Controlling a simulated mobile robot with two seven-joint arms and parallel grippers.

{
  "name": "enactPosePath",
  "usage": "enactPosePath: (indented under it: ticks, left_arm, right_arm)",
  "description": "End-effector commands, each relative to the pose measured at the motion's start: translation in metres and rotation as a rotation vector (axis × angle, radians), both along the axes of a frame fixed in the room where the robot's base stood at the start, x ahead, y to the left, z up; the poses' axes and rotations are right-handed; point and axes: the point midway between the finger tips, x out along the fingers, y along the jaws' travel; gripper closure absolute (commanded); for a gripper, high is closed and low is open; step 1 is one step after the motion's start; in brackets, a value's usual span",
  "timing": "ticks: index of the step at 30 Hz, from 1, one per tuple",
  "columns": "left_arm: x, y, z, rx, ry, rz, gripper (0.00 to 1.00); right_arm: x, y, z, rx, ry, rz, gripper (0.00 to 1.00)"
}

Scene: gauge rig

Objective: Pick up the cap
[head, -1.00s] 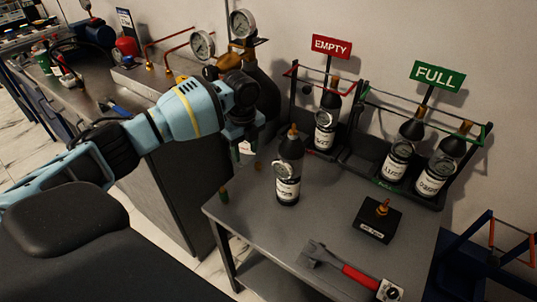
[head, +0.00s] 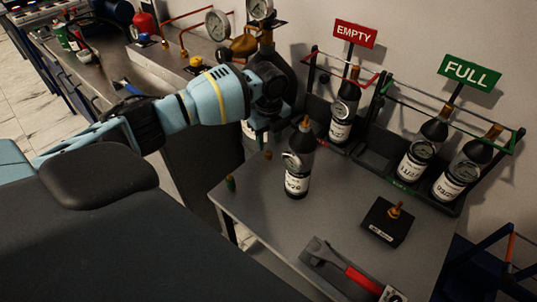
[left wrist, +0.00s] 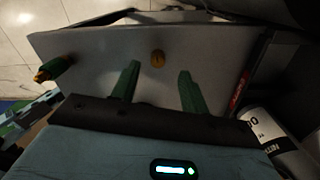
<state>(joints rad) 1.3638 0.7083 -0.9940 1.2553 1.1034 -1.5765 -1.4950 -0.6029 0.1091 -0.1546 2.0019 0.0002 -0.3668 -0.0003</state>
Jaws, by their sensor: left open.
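The cap (head: 268,155) is a small round brass-orange piece lying on the grey table near its back left edge. In the left wrist view the cap (left wrist: 157,59) shows between and just beyond my two green fingertips. My left gripper (head: 262,134) is open and empty, pointing down near the cap in the head view. The left wrist view shows its fingers (left wrist: 158,78) apart, one on each side of the line to the cap. I cannot tell the exact height of the fingertips above the table. My right gripper is not in view.
A dark gauge bottle (head: 298,165) stands right of the cap. A black block (head: 385,220) and a red-handled wrench (head: 350,270) lie forward. Bottle racks line the wall.

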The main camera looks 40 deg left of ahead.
Motion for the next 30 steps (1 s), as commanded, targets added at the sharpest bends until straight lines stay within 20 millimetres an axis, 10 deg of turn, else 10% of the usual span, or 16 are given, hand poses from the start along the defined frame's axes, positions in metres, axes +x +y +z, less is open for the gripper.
enactPosePath:
  ticks: [18, 30]
  left_arm:
    - [-0.004, 0.001, -0.046, 0.0, 0.002, 0.0, 0.55]
    - [-0.004, 0.001, -0.046, 0.0, 0.002, 0.0, 1.0]
  right_arm:
    - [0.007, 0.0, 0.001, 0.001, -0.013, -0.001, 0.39]
    - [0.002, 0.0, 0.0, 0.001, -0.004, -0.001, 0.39]
